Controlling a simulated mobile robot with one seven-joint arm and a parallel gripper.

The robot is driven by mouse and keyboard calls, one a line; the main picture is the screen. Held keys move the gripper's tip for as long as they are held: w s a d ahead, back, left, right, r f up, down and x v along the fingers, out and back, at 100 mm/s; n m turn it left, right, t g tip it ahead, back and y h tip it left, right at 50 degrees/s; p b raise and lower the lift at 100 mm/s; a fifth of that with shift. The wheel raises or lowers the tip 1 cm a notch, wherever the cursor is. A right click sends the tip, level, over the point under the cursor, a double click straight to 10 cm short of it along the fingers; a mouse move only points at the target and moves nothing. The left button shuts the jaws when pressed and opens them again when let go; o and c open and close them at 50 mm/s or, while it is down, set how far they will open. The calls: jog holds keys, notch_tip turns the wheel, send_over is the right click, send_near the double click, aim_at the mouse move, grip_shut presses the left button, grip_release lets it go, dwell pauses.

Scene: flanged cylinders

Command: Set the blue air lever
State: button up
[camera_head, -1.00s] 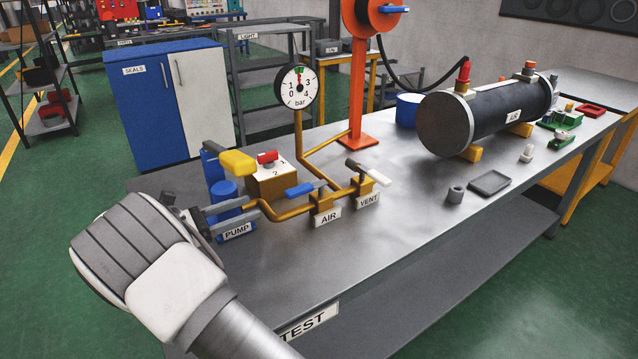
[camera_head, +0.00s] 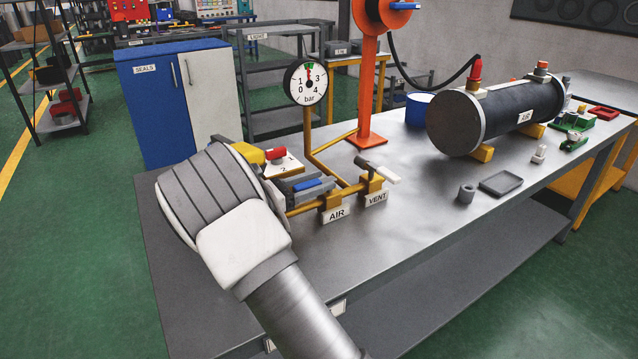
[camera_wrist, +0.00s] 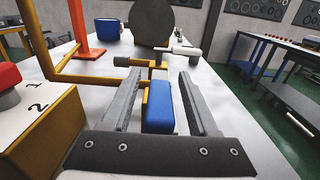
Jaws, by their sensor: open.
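The blue air lever (camera_wrist: 158,106) shows in the wrist view between the two open fingers of my gripper (camera_wrist: 158,105), with a visible gap on each side. In the head view the blue lever (camera_head: 309,185) lies beside the fingers of my gripper (camera_head: 305,183), above the AIR label (camera_head: 336,215). The lever sits on a brass pipe valve and points back toward my wrist. My gripper holds nothing. My wrist and hand hide the pump area in the head view.
The vent valve with a white-tipped lever (camera_head: 385,173) stands right of the air valve. The gauge (camera_head: 306,82) rises behind on a brass pipe. A box with a red knob (camera_wrist: 8,78) is close on the left.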

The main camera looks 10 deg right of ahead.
jog(key=shift+w+d, duration=0.1)
jog(key=shift+d, duration=0.15)
grip_shut()
dwell(1.4)
